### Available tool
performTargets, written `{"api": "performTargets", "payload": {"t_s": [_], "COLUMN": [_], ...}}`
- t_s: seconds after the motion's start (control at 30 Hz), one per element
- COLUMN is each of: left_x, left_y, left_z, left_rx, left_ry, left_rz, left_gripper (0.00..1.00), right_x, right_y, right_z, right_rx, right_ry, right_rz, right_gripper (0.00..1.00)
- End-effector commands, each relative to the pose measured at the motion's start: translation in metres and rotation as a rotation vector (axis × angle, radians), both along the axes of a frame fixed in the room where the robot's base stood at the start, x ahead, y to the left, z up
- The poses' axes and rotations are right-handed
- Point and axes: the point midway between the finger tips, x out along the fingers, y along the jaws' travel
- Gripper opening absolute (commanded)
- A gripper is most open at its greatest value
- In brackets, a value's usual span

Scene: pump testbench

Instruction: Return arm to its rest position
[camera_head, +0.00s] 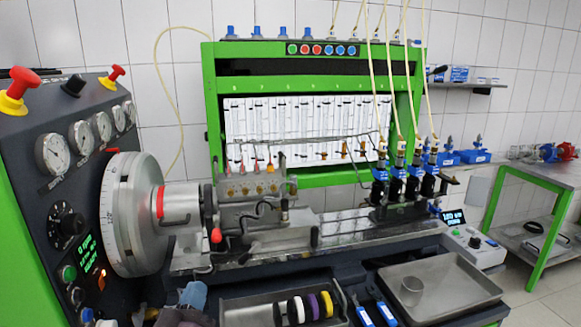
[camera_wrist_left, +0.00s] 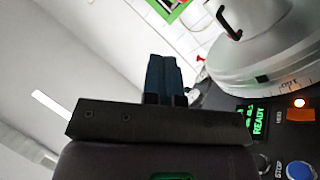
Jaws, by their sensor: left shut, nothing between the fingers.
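My left gripper (camera_head: 193,294) shows at the bottom of the head view, left of centre. It is in front of the bench and below the large graduated wheel (camera_head: 133,213). In the left wrist view its two dark blue fingers (camera_wrist_left: 163,72) are together with nothing between them. That view also shows the wheel (camera_wrist_left: 275,50) and part of the control panel (camera_wrist_left: 270,122) to the right of the fingers. My right gripper does not show in either view.
The pump (camera_head: 252,200) is mounted on the bench beside the wheel. A tray with coloured rings (camera_head: 308,307) is to the right of my left gripper. The control panel (camera_head: 75,215) stands at the left.

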Motion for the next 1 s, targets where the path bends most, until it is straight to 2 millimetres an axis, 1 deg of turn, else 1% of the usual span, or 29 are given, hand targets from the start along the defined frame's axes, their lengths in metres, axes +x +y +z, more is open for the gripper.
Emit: {"api": "performTargets", "payload": {"t_s": [0.03, 0.07, 0.1, 0.17, 0.2, 0.27, 0.3, 0.37, 0.4, 0.43, 0.5, 0.6, 0.7, 0.8, 1.0], "left_x": [-0.008, -0.013, -0.022, -0.036, -0.048, -0.068, -0.082, -0.106, -0.123, -0.135, -0.16, -0.189, -0.206, -0.212, -0.213], "left_y": [0.003, 0.005, 0.009, 0.017, 0.025, 0.037, 0.046, 0.059, 0.067, 0.073, 0.082, 0.09, 0.094, 0.095, 0.095], "left_z": [-0.027, -0.043, -0.065, -0.097, -0.118, -0.148, -0.166, -0.191, -0.205, -0.213, -0.23, -0.247, -0.257, -0.26, -0.26], "left_rx": [0.063, 0.101, 0.15, 0.221, 0.266, 0.334, 0.378, 0.444, 0.482, 0.502, 0.522, 0.527, 0.527, 0.527, 0.526], "left_ry": [0.088, 0.143, 0.217, 0.33, 0.403, 0.504, 0.565, 0.646, 0.689, 0.713, 0.763, 0.82, 0.854, 0.867, 0.867], "left_rz": [-0.01, -0.013, -0.012, -0.001, 0.01, 0.032, 0.048, 0.073, 0.087, 0.095, 0.103, 0.104, 0.104, 0.105, 0.104], "left_gripper": [0.0, 0.0, 0.0, 0.0, 0.0, 0.0, 0.0, 0.0, 0.0, 0.0, 0.0, 0.0, 0.0, 0.0, 0.0], "right_x": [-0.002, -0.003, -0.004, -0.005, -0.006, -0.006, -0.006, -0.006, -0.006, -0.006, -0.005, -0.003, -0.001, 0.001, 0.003], "right_y": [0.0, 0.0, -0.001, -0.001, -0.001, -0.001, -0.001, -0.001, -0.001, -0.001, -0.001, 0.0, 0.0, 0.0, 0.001], "right_z": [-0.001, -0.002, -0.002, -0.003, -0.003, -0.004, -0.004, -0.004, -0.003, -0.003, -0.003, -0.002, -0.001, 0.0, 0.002], "right_rx": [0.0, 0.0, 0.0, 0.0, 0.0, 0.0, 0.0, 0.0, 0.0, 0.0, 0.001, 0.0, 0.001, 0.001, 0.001], "right_ry": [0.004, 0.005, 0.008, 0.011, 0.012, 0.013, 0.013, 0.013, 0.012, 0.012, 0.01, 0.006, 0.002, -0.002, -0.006], "right_rz": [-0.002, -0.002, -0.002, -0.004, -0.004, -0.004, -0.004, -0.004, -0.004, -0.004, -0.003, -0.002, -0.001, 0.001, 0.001], "right_gripper": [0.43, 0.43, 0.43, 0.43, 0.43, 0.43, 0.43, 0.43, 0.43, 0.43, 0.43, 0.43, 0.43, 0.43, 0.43]}}
